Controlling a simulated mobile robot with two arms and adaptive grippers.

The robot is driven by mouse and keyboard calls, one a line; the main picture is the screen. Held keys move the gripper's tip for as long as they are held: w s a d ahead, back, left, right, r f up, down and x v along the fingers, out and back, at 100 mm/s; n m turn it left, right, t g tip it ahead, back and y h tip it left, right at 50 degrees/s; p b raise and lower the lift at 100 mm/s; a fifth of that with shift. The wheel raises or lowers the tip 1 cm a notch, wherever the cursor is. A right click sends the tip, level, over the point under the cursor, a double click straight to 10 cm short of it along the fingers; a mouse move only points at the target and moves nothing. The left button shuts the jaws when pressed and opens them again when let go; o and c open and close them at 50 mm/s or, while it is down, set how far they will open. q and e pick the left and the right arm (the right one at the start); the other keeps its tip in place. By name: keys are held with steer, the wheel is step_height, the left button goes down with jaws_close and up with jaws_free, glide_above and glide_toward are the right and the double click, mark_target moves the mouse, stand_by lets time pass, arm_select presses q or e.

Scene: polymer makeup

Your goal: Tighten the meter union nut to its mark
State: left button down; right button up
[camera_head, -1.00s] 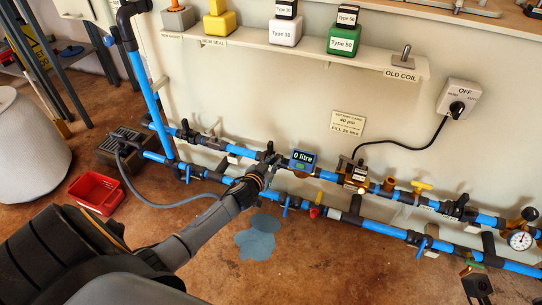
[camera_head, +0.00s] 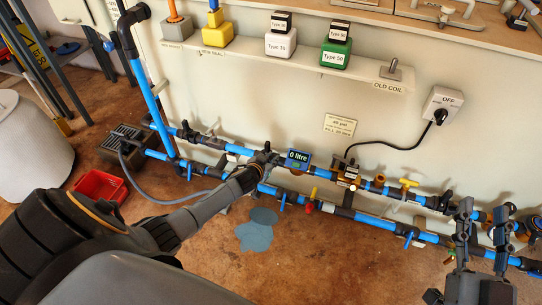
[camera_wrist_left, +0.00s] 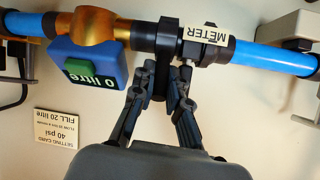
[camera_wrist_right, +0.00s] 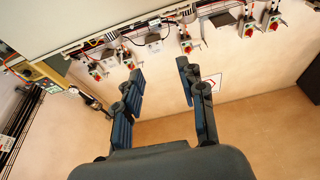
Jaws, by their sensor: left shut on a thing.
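The meter (camera_head: 298,158) is a blue box reading 0 litre on the upper blue pipe. In the left wrist view the meter (camera_wrist_left: 88,65) hangs by a brass body (camera_wrist_left: 95,25). The black union nut (camera_wrist_left: 167,38) is beside it, next to the METER label (camera_wrist_left: 206,35). My left gripper (camera_head: 266,158) is at the nut, left of the meter in the head view. In the left wrist view its fingers (camera_wrist_left: 162,78) are shut on the nut's black lower part; no mark is readable. My right gripper (camera_head: 487,222) is open and empty in the right wrist view (camera_wrist_right: 162,75).
A yellow-handled valve (camera_head: 408,184), a lower blue pipe (camera_head: 375,219) and a pump switch (camera_head: 442,107) are to the right. A shelf (camera_head: 240,55) with coloured blocks is above. A blue puddle (camera_head: 256,230) and a red crate (camera_head: 98,184) are on the floor.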

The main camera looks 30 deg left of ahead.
arm_select(q)
steer(key=shift+w+r+p, duration=0.1)
steer(key=shift+r+p, duration=0.05)
steer(key=shift+p, duration=0.2)
arm_select(e)
steer(key=shift+w+d+f+g+h, duration=0.25)
steer(key=shift+f+g, duration=0.6)
steer(key=shift+f, duration=0.55)
steer(key=shift+d+f+g+h, duration=0.1)
steer(key=shift+f+g+h, duration=0.25)
steer(key=shift+f+g, duration=0.8)
steer(key=shift+f+t, duration=0.25)
steer(key=shift+t, duration=0.05)
arm_select(q)
steer(key=c, duration=1.3)
jaws_free()
steer(key=shift+c, duration=0.2)
steer(key=shift+s, duration=0.35)
steer(key=v, duration=0.7)
steer(key=shift+r, duration=0.25)
